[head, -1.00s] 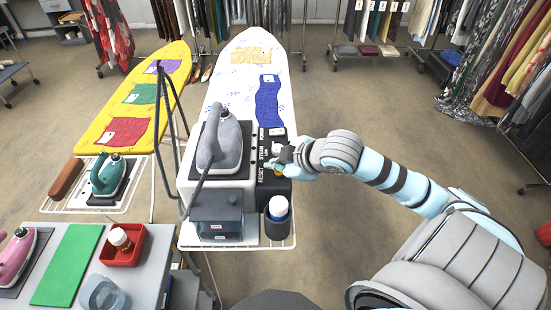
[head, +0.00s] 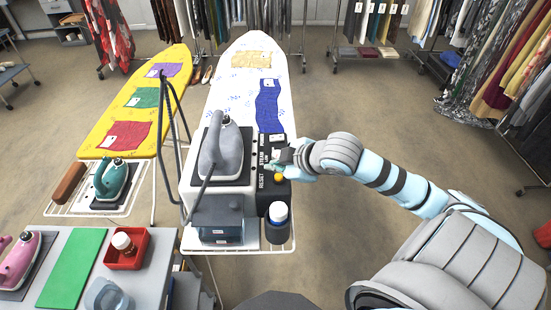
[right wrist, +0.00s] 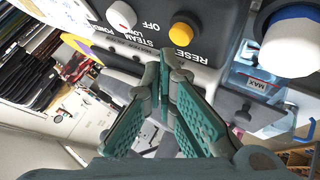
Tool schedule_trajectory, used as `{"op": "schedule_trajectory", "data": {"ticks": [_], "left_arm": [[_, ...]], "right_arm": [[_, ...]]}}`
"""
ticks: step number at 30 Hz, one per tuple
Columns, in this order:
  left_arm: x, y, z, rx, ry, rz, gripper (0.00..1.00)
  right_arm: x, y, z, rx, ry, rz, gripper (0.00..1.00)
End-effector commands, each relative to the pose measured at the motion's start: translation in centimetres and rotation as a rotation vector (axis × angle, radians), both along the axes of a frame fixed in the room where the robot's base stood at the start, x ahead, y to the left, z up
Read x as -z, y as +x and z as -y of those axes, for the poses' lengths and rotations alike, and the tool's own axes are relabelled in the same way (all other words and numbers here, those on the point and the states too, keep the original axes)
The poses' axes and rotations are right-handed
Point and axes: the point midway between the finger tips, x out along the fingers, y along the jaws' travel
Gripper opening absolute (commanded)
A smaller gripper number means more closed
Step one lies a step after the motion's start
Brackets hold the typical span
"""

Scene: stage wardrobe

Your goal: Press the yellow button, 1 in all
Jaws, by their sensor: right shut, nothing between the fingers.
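The yellow button (head: 278,178) is a round knob beside the word RESET on the dark control panel (head: 265,196) of the ironing station. My right gripper (head: 277,162) is shut and empty, just beyond the button towards the STEAM label. In the right wrist view its teal fingertips (right wrist: 164,58) point at the panel close below the button, and a gap in the picture separates them from it. My left gripper is not in view.
A grey iron (head: 223,150) stands left of the panel. A white-capped bottle (head: 278,212) stands in a holder in front of it. A white dial (right wrist: 121,17) with a red mark is beside the button. The floor right of the board is clear except for my arm.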

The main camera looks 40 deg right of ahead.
Motion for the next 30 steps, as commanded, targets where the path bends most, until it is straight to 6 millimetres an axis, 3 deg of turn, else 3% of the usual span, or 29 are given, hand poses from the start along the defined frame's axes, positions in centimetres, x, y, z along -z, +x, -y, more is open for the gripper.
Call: {"op": "schedule_trajectory", "data": {"ticks": [5,12,20,30], "left_arm": [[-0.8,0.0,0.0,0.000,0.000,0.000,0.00],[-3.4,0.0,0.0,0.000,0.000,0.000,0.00],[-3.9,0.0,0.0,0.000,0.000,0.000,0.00],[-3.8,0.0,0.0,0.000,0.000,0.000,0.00]], "right_arm": [[-0.7,0.0,0.0,0.000,0.000,0.000,0.00],[-3.0,0.0,0.0,0.000,0.000,0.000,0.00],[-5.0,0.0,0.0,-0.001,-0.001,0.001,0.00],[-5.0,0.0,0.0,0.000,0.000,0.000,0.00]]}}
